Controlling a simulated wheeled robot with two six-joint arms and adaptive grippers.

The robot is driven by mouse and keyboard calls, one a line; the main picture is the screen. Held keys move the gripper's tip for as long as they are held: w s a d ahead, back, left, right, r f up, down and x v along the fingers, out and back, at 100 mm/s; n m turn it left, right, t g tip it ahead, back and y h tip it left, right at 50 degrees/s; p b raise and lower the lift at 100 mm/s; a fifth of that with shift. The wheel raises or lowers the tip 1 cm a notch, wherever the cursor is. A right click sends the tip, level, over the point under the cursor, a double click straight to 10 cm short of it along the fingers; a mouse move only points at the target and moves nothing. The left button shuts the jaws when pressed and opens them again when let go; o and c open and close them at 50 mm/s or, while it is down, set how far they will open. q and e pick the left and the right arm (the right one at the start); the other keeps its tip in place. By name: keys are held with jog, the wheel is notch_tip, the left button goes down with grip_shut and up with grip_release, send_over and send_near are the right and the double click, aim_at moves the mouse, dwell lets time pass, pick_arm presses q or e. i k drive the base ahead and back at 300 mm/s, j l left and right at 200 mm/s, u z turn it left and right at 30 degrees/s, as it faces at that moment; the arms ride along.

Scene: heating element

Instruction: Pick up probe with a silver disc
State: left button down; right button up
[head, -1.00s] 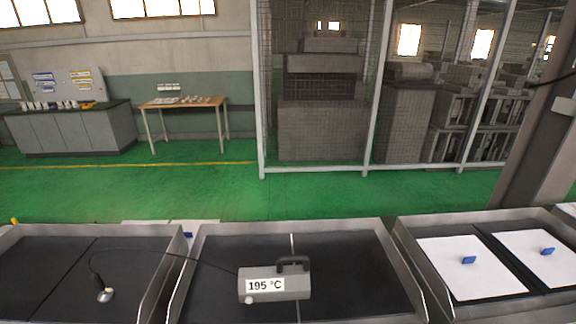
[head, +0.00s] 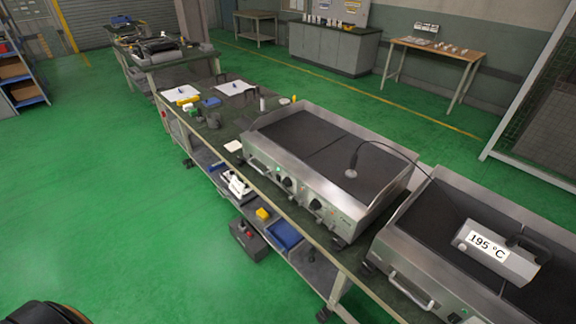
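The probe with a silver disc (head: 351,173) stands on the dark plate of the left griddle (head: 300,150), toward its right part. Its dark handle (head: 354,157) points up, and a thin black cable runs from it to the right. The cable leads toward a grey meter box (head: 495,253) reading 195 °C, which sits on the griddle at the right (head: 440,190). Neither gripper shows in the head view. A dark rounded shape is at the bottom left edge, and I cannot tell what it is.
The griddles stand on a long workbench with a lower shelf holding a blue bin (head: 283,235) and a yellow item (head: 263,213). Papers (head: 181,93) and small tools lie at the bench's far end. The green floor (head: 110,210) on the left is clear.

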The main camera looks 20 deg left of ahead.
aim_at(351, 174)
jog(key=i+j, duration=0.2)
jog(key=j, duration=0.15)
jog(key=i+j, duration=0.15)
jog(key=j, duration=0.25)
jog(key=i+j, duration=0.2)
jog(key=j, duration=0.15)
jog(key=i+j, duration=0.15)
jog(key=j, duration=0.2)
jog(key=i+j, duration=0.2)
jog(key=j, duration=0.2)
jog(key=i+j, duration=0.15)
jog(key=j, duration=0.2)
jog(key=i+j, duration=0.2)
jog(key=j, duration=0.15)
